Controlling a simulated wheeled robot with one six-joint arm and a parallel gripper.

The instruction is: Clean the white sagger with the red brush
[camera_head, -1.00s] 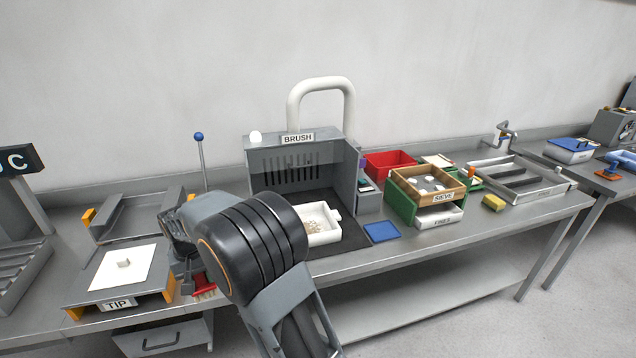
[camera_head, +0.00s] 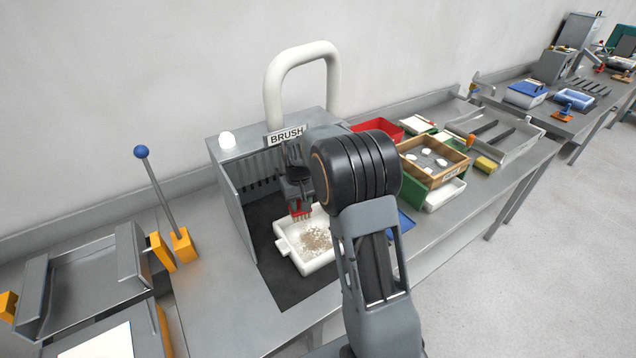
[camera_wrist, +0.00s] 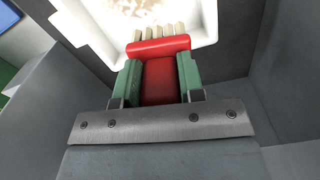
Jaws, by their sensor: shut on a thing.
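The white sagger (camera_head: 290,256) sits on the dark mat inside the brush booth in the head view, with beige crumbs (camera_head: 316,238) on its floor. My gripper (camera_head: 297,200) is inside the booth above the sagger's back rim, shut on the red brush (camera_head: 300,211). In the wrist view the green fingers of my gripper (camera_wrist: 155,82) clamp the red brush (camera_wrist: 159,75), whose pale bristles point at the sagger (camera_wrist: 205,22). The bristles overlap the sagger's near rim there; I cannot tell whether they touch it. My arm hides the sagger's right side in the head view.
The booth's grey left wall (camera_head: 238,205) stands close beside the sagger. A lever with a blue knob (camera_head: 141,152) stands to the left. The wooden sieve (camera_head: 433,160), a red bin (camera_head: 377,131) and a yellow sponge (camera_head: 486,164) are to the right.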

